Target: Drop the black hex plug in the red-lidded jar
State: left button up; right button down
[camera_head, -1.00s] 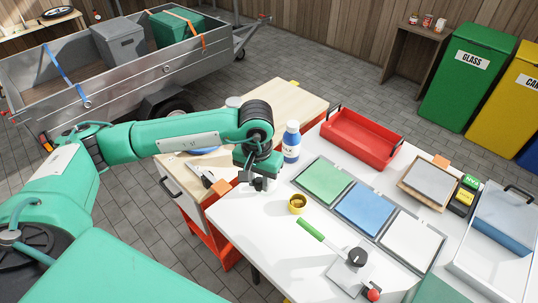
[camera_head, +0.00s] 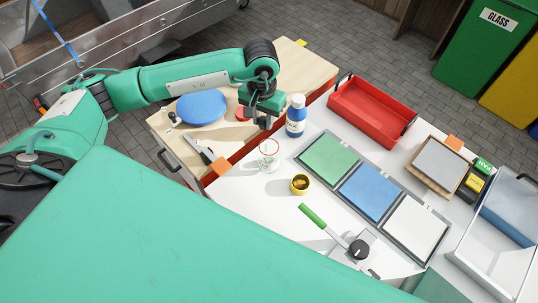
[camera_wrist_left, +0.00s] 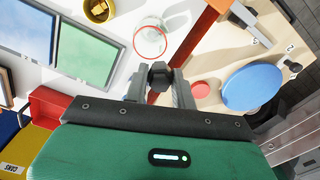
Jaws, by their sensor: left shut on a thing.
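The clear glass jar (camera_head: 269,155) with a red rim stands open on the white table, left of the yellow cup. It also shows in the wrist view (camera_wrist_left: 150,42), just past my fingertips. A flat red disc (camera_head: 243,113), likely its lid, lies on the wooden top; the wrist view shows it too (camera_wrist_left: 201,90). My left gripper (camera_head: 265,121) is raised behind the jar in the head view and apart from it. It is shut on the black hex plug (camera_wrist_left: 158,75), which shows between the fingers in the wrist view. My right gripper is out of view.
A yellow cup (camera_head: 299,184) and a green-handled tool (camera_head: 326,222) are nearby. A blue disc (camera_head: 202,106) lies on the wood. A red tray (camera_head: 372,112) stands at the back.

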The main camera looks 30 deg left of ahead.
pick_arm(q)
notch_tip(320, 180, down, 2)
jog(key=shift+f, duration=0.2)
jog(key=o, duration=1.1)
jog(key=shift+c, duration=0.2)
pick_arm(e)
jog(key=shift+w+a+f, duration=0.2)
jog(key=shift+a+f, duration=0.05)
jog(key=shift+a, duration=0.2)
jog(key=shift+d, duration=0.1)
pick_arm(q)
jog(key=shift+r+b, duration=0.4)
jog(key=shift+r, duration=0.15)
notch_tip(320, 180, up, 13)
jog(key=b, duration=0.3)
jog(key=shift+f, duration=0.15)
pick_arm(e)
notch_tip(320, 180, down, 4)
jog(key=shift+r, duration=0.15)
